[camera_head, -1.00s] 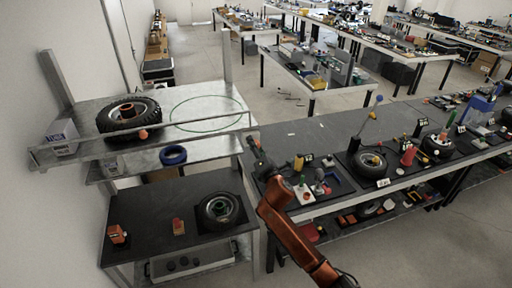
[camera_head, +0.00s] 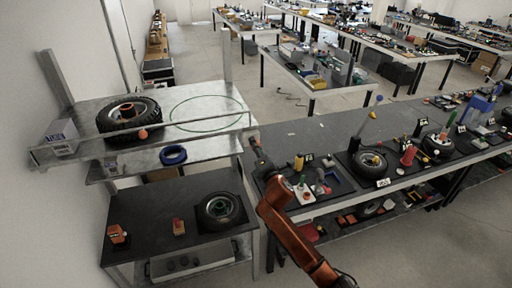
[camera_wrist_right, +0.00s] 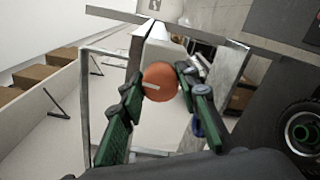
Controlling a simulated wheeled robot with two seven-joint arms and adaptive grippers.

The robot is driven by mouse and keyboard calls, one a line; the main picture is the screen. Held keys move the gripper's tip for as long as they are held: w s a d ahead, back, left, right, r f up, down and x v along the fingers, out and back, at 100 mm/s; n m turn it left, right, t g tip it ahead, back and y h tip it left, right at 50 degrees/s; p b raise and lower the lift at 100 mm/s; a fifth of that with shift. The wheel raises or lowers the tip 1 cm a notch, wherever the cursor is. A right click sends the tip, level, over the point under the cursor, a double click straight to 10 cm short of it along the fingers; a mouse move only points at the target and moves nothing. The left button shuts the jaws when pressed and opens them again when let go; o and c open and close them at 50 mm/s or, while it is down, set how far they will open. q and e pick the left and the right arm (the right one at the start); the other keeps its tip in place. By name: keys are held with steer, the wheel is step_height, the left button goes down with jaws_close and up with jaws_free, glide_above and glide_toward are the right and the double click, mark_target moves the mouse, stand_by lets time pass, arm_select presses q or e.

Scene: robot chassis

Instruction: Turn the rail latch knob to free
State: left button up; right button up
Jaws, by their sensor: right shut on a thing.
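The knob (camera_wrist_right: 160,82) is round and orange-red in the right wrist view, with a short pale line across its face, lying nearly level in that view. My right gripper (camera_wrist_right: 162,84) has its dark green fingers on both sides of the knob, shut on it. In the head view my right gripper (camera_head: 254,140) is at the right end of the metal rail (camera_head: 200,132); the knob is hidden there. My left gripper is not in view.
A large tyre (camera_head: 128,117) lies on the upper shelf behind the rail, with an orange ball (camera_head: 143,134) at the rail. A blue ring (camera_head: 173,155) lies on the shelf below. A workbench with tools (camera_head: 330,140) stands right of my arm.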

steer(key=m, duration=0.4)
steer(key=shift+f, duration=0.1)
steer(key=m, duration=0.4)
steer(key=shift+m, duration=0.4)
steer(key=m, duration=0.3)
steer(key=shift+f+m, duration=0.1)
steer(key=shift+m, duration=0.2)
steer(key=m, duration=0.4)
steer(key=shift+m, duration=0.3)
steer(key=o, duration=1.1)
steer(key=shift+o, duration=0.2)
